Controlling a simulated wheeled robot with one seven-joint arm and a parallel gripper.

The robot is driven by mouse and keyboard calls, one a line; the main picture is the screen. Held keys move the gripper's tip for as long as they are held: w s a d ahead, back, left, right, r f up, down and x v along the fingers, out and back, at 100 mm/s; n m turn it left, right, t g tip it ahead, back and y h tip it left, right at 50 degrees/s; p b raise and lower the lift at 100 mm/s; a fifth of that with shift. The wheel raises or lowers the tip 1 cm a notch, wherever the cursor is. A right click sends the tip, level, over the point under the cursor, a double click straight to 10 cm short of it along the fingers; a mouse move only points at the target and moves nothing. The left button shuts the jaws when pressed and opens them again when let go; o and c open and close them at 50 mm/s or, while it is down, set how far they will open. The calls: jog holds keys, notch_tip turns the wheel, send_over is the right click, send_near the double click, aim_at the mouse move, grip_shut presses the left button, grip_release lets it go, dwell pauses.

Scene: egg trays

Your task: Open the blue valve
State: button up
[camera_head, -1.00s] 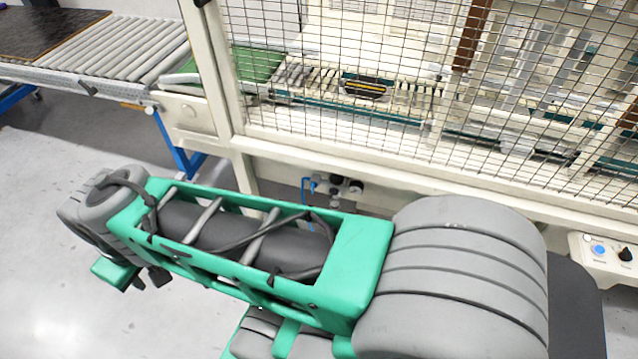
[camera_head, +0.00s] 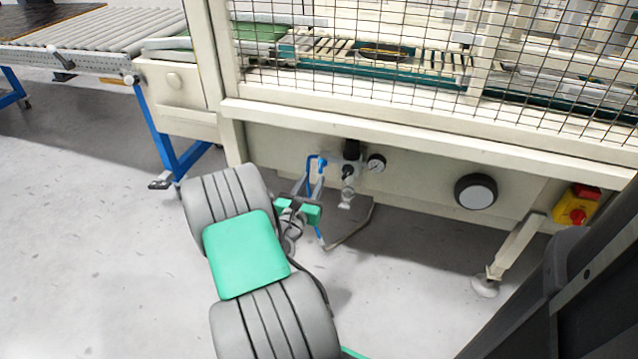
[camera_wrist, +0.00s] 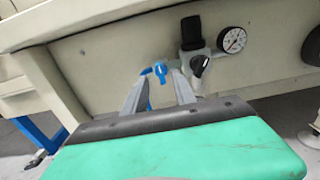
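The blue valve (camera_head: 321,163) has a small blue handle and sits on the fittings at the left of the machine's lower panel. It also shows in the wrist view (camera_wrist: 159,69), ahead of and between the fingertips. My gripper (camera_wrist: 160,80) is open, with a gap between its two grey fingers. It points at the valve from the front. I cannot tell whether a fingertip touches the handle. In the head view my gripper (camera_head: 304,188) is small and partly hidden by my wrist, just below and left of the valve.
A black regulator (camera_head: 352,150) and a round pressure gauge (camera_head: 376,164) stand right of the valve. The machine's beam (camera_head: 400,130) runs above. Open floor lies left.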

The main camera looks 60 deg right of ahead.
aim_at(320, 164)
jog(key=d, duration=0.2)
jog(key=w+d, duration=0.1)
jog(key=d, duration=0.4)
jog(key=shift+w+d+r+b, duration=0.15)
jog(key=shift+d+r+b, duration=0.05)
jog(key=shift+b, duration=0.1)
jog(key=shift+c, duration=0.4)
jog(key=c, duration=0.6)
jog(key=shift+a, duration=0.1)
grip_shut()
jog(key=shift+f, duration=0.1)
